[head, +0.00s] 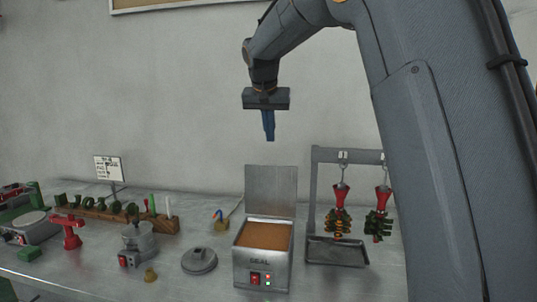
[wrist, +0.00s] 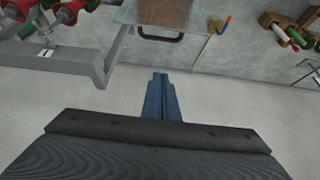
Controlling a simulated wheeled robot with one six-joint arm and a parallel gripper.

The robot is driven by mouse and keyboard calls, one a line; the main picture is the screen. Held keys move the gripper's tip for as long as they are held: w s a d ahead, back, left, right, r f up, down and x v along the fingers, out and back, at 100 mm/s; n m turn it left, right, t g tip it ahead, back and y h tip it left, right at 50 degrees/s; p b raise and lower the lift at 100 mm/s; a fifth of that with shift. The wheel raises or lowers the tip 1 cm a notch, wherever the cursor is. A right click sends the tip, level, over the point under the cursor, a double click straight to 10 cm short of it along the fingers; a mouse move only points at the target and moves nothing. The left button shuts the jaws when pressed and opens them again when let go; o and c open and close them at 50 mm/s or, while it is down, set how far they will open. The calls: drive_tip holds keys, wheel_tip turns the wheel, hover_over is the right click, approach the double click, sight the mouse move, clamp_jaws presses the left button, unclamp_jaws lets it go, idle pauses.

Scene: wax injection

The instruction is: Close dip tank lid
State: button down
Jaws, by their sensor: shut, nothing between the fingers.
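The dip tank (head: 262,262) is a silver box marked SEAL, filled with brown material, standing on the metal table. Its lid (head: 271,189) stands upright, open, at the tank's back edge. My gripper (head: 269,138) has blue fingers, shut and empty, pointing down in the air above the lid and apart from it. In the wrist view the shut fingers (wrist: 158,78) show in the middle. The lid (wrist: 183,15) appears at the top edge there with a dark handle (wrist: 160,37).
A round grey lid (head: 199,261), a metal pot (head: 139,244) and a brass padlock-like piece (head: 221,226) lie to the left.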

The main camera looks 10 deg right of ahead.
wheel_tip(320, 180, down, 9)
drive_tip(key=p, duration=0.4)
drive_tip(key=shift+w+d+p, duration=0.25)
drive_tip(key=shift+w+p, duration=0.05)
drive_tip(key=shift+p, duration=0.05)
drive_tip(key=shift+s+a+f+b, duration=0.1)
drive_tip(key=shift+a+f+b, duration=0.05)
drive_tip(key=shift+b, duration=0.45)
